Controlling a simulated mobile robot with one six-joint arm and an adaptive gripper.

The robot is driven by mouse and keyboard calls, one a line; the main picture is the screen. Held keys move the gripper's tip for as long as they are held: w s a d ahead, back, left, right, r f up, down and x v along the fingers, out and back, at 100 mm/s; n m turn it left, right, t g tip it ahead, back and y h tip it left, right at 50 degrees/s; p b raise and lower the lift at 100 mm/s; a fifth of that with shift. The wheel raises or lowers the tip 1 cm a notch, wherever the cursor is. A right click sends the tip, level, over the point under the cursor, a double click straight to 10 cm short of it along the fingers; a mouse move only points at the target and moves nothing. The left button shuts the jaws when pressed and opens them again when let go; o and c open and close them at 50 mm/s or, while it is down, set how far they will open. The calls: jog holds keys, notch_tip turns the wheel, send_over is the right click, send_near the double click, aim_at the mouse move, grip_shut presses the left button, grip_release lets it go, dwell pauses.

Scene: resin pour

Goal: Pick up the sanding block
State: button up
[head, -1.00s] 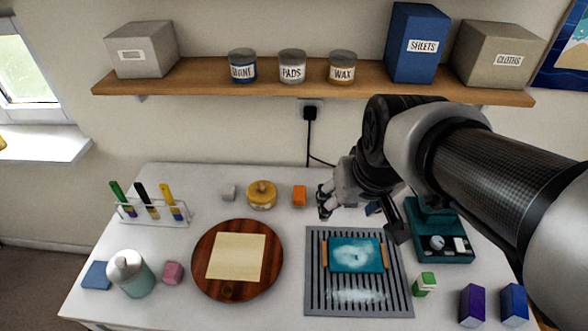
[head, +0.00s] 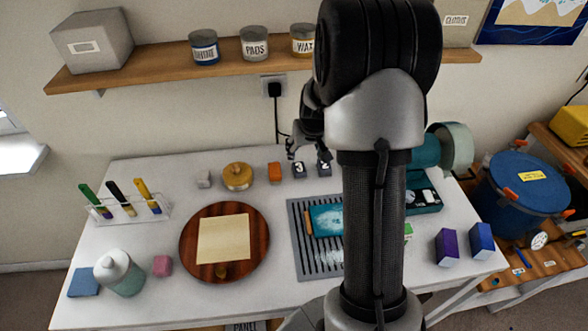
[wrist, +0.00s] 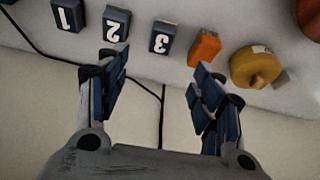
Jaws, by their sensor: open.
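No block is labelled as the sanding block, so I cannot tell for certain which it is. A small orange block (head: 275,172) stands at the back of the white table; it also shows in the wrist view (wrist: 204,48). A light grey block (head: 204,179) is to its left, beyond a round yellow item (head: 238,177). Numbered dark blocks, 3 (head: 298,170) and 2 (head: 324,169), are to its right. My gripper (wrist: 160,78) is open and empty, above the table's back edge near these blocks. A pink block (head: 162,266) lies at the front left.
A brown round board (head: 188,250) and a slatted grey mat (head: 300,240) with a teal tray occupy the middle. A pen rack (head: 130,208) and bottle (head: 120,275) are at left. A shelf (head: 150,65) overhangs the back. My arm hides much of the table's right.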

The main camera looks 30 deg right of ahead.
aim_at(300, 168)
jog(key=b+x, duration=0.3)
jog(key=x, duration=1.1)
jog(key=shift+w+a+f, duration=0.15)
jog(key=shift+c, duration=0.2)
jog(key=c, duration=1.1)
jog(key=shift+c, duration=0.2)
notch_tip(300, 168, up, 20)
jog(key=p, duration=0.4)
